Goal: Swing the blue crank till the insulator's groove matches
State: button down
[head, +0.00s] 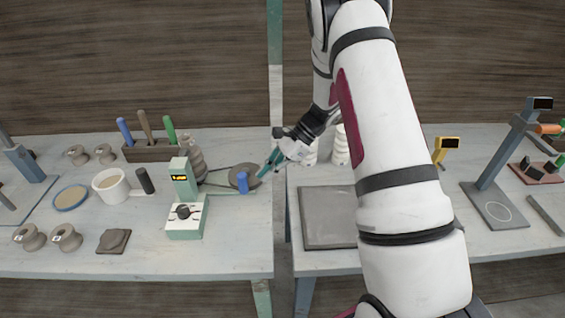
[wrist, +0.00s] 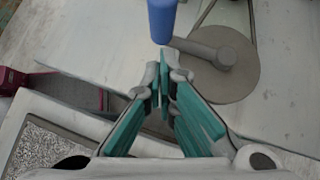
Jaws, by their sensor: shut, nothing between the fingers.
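The crank's blue handle (head: 242,182) stands upright at the end of a short grey arm over a dark round wheel (head: 247,169), near the left table's right end. In the wrist view the blue handle (wrist: 162,20) is cut by the top edge, and the wheel (wrist: 240,78) is to its right. My gripper (head: 264,172) is shut and empty, just right of the handle. In the wrist view its teal fingertips (wrist: 163,85) meet below the handle, apart from it. A ribbed grey-brown insulator (head: 196,163) stands behind the green display post (head: 182,178); its groove is too small to make out.
A belt runs from the wheel towards the insulator. A pale green box with a dark knob (head: 184,212) stands in front of the post. A tool rack (head: 150,153), a white mug (head: 110,187) and several spools lie further left. A grey tray (head: 327,235) lies on the right table.

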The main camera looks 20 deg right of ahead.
aim_at(238, 175)
jog(key=shift+a, duration=1.1)
jog(key=shift+a+m+t+p, duration=0.4)
jog(key=shift+m+p, duration=0.05)
jog(key=shift+m, duration=0.15)
jog(key=a+m+t+p, duration=0.1)
jog(key=a+m+t, duration=0.1)
jog(key=a+m+t+h+p, duration=0.1)
jog(key=a+m, duration=0.1)
jog(key=m, duration=0.1)
jog(key=shift+r+t+h, duration=0.1)
jog(key=shift+t+h, duration=0.2)
jog(key=shift+t, duration=0.1)
jog(key=shift+w+a+b, duration=0.2)
jog(key=shift+w+a, duration=0.35)
jog(key=shift+a, duration=0.2)
jog(key=shift+w+a+b, duration=0.15)
jog(key=shift+w+a, duration=0.35)
jog(key=shift+a, duration=0.2)
